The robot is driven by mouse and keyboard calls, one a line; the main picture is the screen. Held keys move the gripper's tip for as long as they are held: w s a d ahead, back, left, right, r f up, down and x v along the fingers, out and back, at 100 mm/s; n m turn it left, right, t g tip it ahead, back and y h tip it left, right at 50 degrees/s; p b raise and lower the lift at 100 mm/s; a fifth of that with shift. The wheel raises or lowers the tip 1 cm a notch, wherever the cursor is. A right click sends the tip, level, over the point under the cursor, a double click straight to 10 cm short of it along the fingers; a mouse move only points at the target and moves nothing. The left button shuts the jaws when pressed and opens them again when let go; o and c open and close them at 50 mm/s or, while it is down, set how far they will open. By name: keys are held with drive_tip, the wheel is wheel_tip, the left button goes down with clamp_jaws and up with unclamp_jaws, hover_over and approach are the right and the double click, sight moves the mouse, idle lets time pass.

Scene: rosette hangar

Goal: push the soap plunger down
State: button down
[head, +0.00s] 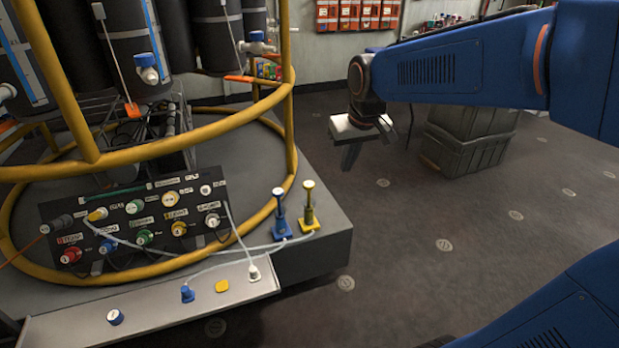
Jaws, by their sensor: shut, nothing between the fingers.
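Two small upright plungers stand on the right corner of the grey platform (322,248): a blue one (281,214) with a pale top and a yellow one (309,211) with a pale top. I can read no label that says which one is for soap. Both have their rods up, and a pale hose runs from the base of each. My gripper (350,157) is shut and empty. It hangs above the dark floor, behind and to the right of the plungers, touching neither.
A black panel (80,207) with coloured knobs and connectors lies left of the plungers. A yellow tubular frame (291,110) rises close beside them. A pale strip (150,310) with plugs runs along the front. A grey bin (468,140) stands beyond my gripper; the floor at right is clear.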

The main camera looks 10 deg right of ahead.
drive_tip(key=w+a+f, duration=0.2)
drive_tip(key=w+f, duration=0.1)
drive_tip(key=w, duration=0.6)
drive_tip(key=w+a+f, duration=0.2)
drive_tip(key=w, duration=0.7)
hover_over(308, 183)
drive_tip(key=s, duration=0.1)
drive_tip(key=shift+n+g, duration=0.3)
drive_tip(key=shift+g, duration=0.1)
drive_tip(key=f, duration=1.3)
drive_tip(key=shift+s+d, duration=0.1)
drive_tip(key=shift+s, duration=0.1)
drive_tip(key=shift+f, duration=0.7)
wheel_tip(308, 183, down, 8)
drive_tip(key=shift+r, duration=0.1)
drive_tip(key=shift+s, duration=0.1)
